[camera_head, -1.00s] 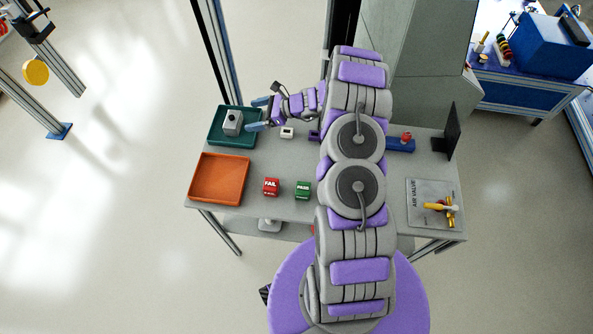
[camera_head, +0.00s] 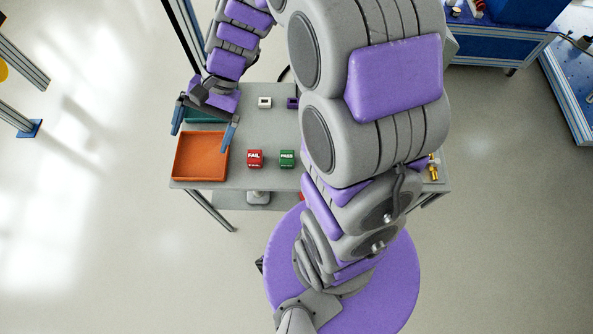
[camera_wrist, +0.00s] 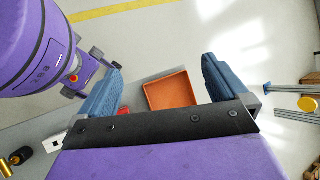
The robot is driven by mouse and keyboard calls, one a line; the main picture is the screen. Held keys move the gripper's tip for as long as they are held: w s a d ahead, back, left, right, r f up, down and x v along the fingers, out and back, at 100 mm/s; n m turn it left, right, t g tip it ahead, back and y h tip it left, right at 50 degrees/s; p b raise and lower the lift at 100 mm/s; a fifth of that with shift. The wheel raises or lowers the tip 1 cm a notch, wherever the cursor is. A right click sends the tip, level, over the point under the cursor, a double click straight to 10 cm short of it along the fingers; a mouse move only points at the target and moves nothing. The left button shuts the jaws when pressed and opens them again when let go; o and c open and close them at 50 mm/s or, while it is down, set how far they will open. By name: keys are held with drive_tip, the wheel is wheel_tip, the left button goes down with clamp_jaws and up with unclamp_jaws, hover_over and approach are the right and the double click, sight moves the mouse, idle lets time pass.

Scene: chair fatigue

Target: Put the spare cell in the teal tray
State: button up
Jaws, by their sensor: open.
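The teal tray (camera_head: 205,118) sits at the far left of the grey table, mostly covered by my gripper. The grey block with a knob that showed in it earlier, perhaps the spare cell, is hidden from view. My gripper (camera_head: 202,140) is high over the left end of the table, with its blue fingers spread wide. In the wrist view the gripper (camera_wrist: 160,82) shows nothing between its fingers except the orange tray (camera_wrist: 170,92) seen well beyond them. The teal tray cannot be made out in the wrist view.
The empty orange tray (camera_head: 200,157) stands just in front of the teal tray. A red FAIL block (camera_head: 255,158), a green PASS block (camera_head: 287,158) and a small white block (camera_head: 265,102) stand to its right. An upright post (camera_head: 183,35) rises behind the table.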

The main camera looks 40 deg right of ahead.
drive_tip(key=s+d+r+n+h, duration=0.2)
drive_tip(key=s+d+n+h, duration=0.2)
drive_tip(key=s, duration=0.6)
drive_tip(key=s+d+r+n+h, duration=0.1)
drive_tip(key=s+d+n+h, duration=0.3)
drive_tip(key=s, duration=0.7)
drive_tip(key=shift+d+r, duration=0.4)
drive_tip(key=shift+d, duration=0.3)
